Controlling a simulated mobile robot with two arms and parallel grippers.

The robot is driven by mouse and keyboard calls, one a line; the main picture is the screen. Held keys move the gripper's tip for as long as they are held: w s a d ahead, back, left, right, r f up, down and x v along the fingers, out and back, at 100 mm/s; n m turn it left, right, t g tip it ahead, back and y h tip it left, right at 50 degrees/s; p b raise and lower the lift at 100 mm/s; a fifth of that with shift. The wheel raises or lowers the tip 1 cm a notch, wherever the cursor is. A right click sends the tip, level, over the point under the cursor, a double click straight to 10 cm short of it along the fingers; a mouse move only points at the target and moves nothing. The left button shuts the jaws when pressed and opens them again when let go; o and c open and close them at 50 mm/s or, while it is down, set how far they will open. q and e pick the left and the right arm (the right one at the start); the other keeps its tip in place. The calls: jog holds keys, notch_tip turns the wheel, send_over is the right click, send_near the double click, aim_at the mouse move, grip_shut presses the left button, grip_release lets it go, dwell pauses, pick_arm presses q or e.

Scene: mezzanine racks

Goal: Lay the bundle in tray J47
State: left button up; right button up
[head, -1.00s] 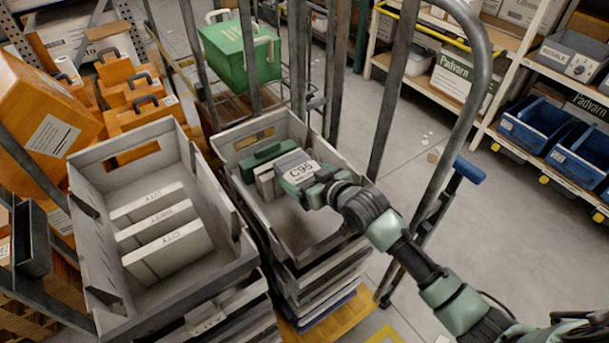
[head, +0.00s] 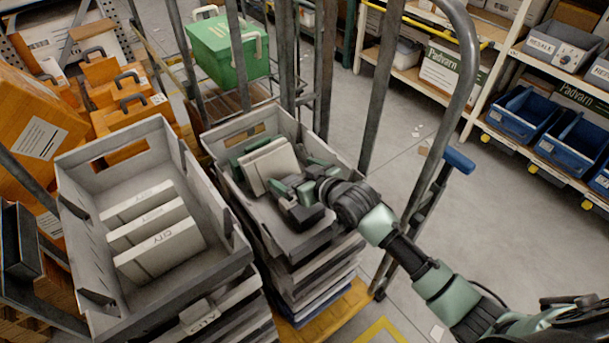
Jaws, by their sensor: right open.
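Two grey trays stand side by side on stacks. The left tray (head: 225,262) holds several pale upright bundles (head: 158,250) in a row. The right tray (head: 335,150) holds a pale bundle (head: 270,165), tilted, near its back, with a green piece (head: 238,160) behind it. My right gripper (head: 292,194) is open inside the right tray, just in front of the pale bundle. I cannot tell whether it touches the bundle, and it hides part of the tray floor. I cannot read J47 on either tray. My left gripper is not in view.
A green box (head: 222,48) is behind. Orange cases (head: 118,85) crowd the left. Blue bins (head: 520,112) line the right shelf. Grey floor lies between.

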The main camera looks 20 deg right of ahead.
jog(key=b+v, duration=0.1)
jog(key=v, duration=1.1)
jog(key=shift+r, duration=0.4)
